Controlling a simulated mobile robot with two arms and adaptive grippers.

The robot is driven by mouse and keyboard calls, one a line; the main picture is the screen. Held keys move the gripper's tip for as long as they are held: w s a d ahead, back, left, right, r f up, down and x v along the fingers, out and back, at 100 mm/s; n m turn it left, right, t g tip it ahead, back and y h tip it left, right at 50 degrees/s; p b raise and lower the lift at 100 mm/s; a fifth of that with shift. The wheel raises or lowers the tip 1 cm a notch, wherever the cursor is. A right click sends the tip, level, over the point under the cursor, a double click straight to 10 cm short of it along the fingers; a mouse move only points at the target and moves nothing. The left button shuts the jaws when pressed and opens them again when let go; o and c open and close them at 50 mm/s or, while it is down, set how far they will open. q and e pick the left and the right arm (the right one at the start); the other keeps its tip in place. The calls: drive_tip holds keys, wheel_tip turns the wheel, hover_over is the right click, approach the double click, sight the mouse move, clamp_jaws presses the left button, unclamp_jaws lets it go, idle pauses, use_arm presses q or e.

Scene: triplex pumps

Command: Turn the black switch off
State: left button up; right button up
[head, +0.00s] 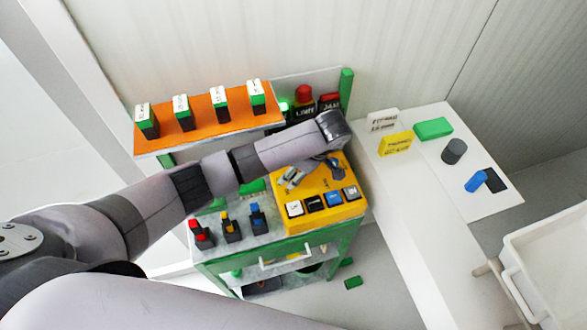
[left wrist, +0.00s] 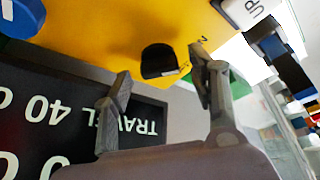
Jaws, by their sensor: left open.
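The yellow control box (head: 338,182) stands on the cart, with black and white labelled keys along its front. In the left wrist view the yellow panel (left wrist: 110,35) carries a black switch (left wrist: 158,58), a small rounded black knob. My left gripper (head: 290,178) reaches over the box from the left. In the left wrist view its fingers (left wrist: 162,70) are open, with the black switch between and just beyond the tips; I cannot tell whether they touch it. In the head view the arm and fingers hide the switch. My right gripper is not in view.
A black label plate (left wrist: 60,115) reading "TRAVEL 40" lies beside the fingers. An orange shelf (head: 200,128) with several labelled blocks is behind my arm. Red, yellow and blue levers (head: 230,230) stand left of the box. A white table (head: 400,200) with loose parts is at right.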

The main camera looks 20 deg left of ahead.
use_arm(q)
drive_tip(key=shift+f, duration=0.15)
drive_tip(key=shift+c, duration=0.3)
drive_tip(key=c, duration=1.1)
